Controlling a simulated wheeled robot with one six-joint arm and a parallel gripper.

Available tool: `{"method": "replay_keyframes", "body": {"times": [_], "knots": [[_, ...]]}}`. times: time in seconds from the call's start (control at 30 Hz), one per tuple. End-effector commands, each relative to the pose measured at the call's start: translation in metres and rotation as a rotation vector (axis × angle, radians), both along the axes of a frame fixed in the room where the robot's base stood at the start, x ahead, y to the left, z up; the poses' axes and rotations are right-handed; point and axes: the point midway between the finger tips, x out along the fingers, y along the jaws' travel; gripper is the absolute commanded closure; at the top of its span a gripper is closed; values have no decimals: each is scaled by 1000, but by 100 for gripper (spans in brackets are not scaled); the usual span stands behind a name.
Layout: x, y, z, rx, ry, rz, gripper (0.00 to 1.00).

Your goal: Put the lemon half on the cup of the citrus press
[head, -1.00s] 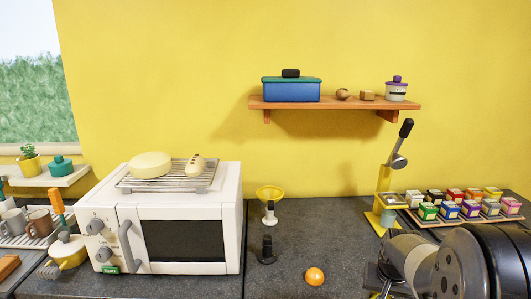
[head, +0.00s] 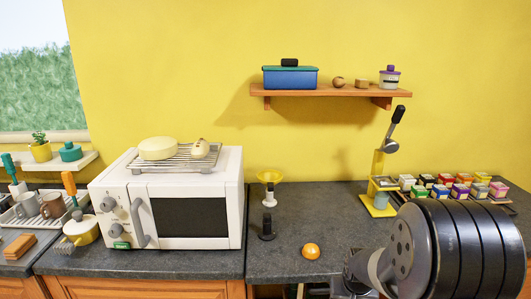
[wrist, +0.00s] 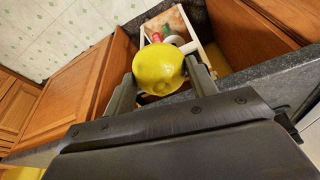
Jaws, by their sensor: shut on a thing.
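My gripper (wrist: 160,75) is shut on the yellow lemon half (wrist: 158,68), which sits between the two fingers in the wrist view. Its rounded skin faces the wrist camera, so the cut face is hidden. In the head view my arm hides the gripper and the lemon half. The citrus press (head: 379,187) stands on the counter at the right, a yellow frame with a raised dark lever. Its cup (head: 385,182) is a small greyish part low on the frame, partly seen. The gripper is in front of the counter, apart from the press.
An orange half (head: 311,251) lies near the counter's front edge. A tray of colourful boxes (head: 500,201) is right of the press. A shelf (head: 335,91) hangs above.

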Motion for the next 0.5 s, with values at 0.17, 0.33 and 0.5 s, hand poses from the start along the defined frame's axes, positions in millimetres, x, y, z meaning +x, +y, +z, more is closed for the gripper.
{"method": "replay_keyframes", "body": {"times": [0.17,0.33,0.5], "knots": [[-5,39,-43,0,7,101,73],[-10,61,-66,-1,2,161,73],[-12,66,-71,-2,0,174,73]]}}
